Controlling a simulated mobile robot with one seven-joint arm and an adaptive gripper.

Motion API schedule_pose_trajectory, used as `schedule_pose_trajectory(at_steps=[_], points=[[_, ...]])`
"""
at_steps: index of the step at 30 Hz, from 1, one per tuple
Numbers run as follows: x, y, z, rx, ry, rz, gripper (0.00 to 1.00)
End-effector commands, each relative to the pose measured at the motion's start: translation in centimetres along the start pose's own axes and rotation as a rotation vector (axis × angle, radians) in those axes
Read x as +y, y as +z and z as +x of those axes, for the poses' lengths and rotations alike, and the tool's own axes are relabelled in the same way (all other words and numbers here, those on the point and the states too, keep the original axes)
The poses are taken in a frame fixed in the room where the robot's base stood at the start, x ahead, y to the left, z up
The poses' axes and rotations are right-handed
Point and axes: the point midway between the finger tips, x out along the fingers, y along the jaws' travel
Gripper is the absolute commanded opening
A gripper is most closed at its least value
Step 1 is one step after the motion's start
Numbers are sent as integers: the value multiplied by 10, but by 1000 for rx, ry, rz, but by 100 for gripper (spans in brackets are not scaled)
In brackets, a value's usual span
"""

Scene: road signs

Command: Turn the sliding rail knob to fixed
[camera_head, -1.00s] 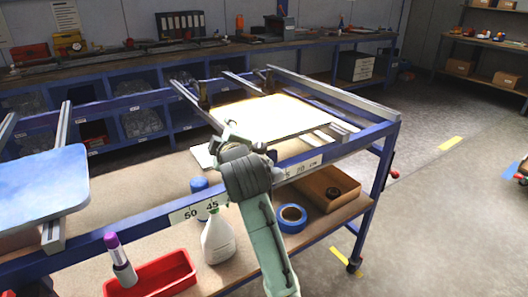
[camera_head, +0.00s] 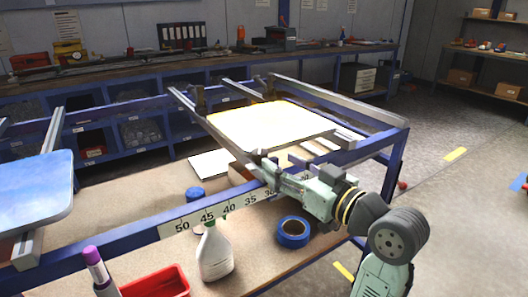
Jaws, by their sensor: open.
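A light rectangular sign panel (camera_head: 265,127) lies on sliding rails that cross the blue frame. A grey sliding rail (camera_head: 215,130) runs along its left side towards the front beam. My gripper (camera_head: 271,172) is open at the front end of this rail, by the panel's near corner, with my arm coming in from the lower right. A knob at this rail end cannot be made out clearly; my gripper covers part of the spot. I cannot tell whether my fingers touch it or which way it is turned. Dark clamp parts (camera_head: 200,100) show at the far rail ends.
The blue front beam carries a number scale (camera_head: 207,218). A lower shelf holds a white spray bottle (camera_head: 214,254), blue tape roll (camera_head: 293,231), blue can (camera_head: 195,196) and red tray (camera_head: 158,284). A blue sign panel (camera_head: 35,192) lies at left. Floor is free at right.

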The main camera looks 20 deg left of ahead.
Motion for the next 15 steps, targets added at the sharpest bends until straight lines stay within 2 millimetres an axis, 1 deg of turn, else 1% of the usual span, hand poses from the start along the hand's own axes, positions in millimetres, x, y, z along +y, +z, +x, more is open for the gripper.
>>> schedule_pose_trajectory(at_steps=[1, 6, 10, 15], points=[[-1, -2, 11, -1, -4, 1, 49], [-1, -1, 42, -2, -3, 1, 49], [-1, -1, 58, -1, -2, 0, 49], [0, 0, 67, -1, 1, -1, 49]])
